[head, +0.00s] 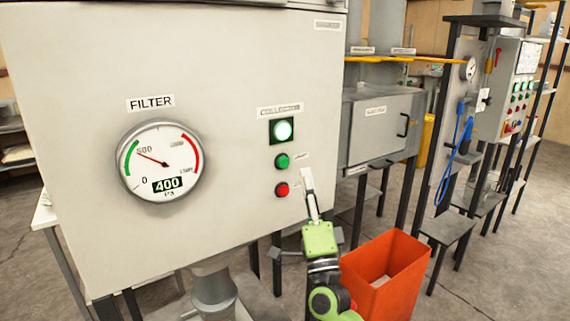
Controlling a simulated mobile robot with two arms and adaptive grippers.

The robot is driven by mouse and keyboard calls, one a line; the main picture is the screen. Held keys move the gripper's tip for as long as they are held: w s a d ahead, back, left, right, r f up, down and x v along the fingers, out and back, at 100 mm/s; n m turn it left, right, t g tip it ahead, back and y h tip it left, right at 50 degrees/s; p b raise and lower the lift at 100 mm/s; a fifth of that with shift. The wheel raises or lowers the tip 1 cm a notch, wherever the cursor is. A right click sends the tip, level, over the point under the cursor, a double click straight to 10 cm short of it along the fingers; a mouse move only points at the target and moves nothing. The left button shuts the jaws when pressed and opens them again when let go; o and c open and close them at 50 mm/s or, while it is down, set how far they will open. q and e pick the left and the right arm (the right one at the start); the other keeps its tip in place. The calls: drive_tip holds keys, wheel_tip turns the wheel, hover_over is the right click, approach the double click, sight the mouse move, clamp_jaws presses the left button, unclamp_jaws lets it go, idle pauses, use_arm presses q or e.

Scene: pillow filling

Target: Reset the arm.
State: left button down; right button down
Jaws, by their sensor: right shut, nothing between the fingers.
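My right gripper (308,183) is in front of the right part of the large grey cabinet (60,120), pointing up. Its fingers are together and hold nothing. The fingertips are a little to the right of the red button (282,189) and below the green button (282,161). I cannot tell whether they touch the cabinet face. My right arm comes up from the bottom of the view, beside an orange bin. My left gripper is not in view.
The FILTER gauge (160,162) reads 400 on its display. The open orange bin (412,262) stands close to the right of my arm. Further right are a grey box (372,130) and black-framed racks. Bare floor lies at lower right.

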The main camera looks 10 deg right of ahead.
wheel_tip(320, 180, down, 16)
drive_tip(key=w+a+n+g+y, duration=0.2)
drive_tip(key=w+n+g+y, duration=0.1)
drive_tip(key=n+g, duration=0.15)
drive_tip(key=s+f+n+g, duration=0.2)
drive_tip(key=s+f+g, duration=0.1)
drive_tip(key=f, duration=0.9)
drive_tip(key=s+f+n+g, duration=0.2)
drive_tip(key=s+f, duration=0.2)
drive_tip(key=f, duration=0.9)
drive_tip(key=s+f+n+g, duration=0.3)
drive_tip(key=f, duration=0.9)
drive_tip(key=s+d+f+n+g, duration=0.2)
drive_tip(key=s+f+n+g, duration=0.35)
drive_tip(key=s+f, duration=1.7)
drive_tip(key=s+d+f+g, duration=0.1)
drive_tip(key=s+f+g, duration=0.2)
drive_tip(key=s, duration=1.1)
drive_tip(key=s+d+f+n+g+h, duration=0.1)
drive_tip(key=s+f+g, duration=0.3)
drive_tip(key=s, duration=1)
drive_tip(key=shift+s+d+f+n+h, duration=0.3)
drive_tip(key=shift+s+d+f, duration=0.1)
drive_tip(key=shift+d+f, duration=0.2)
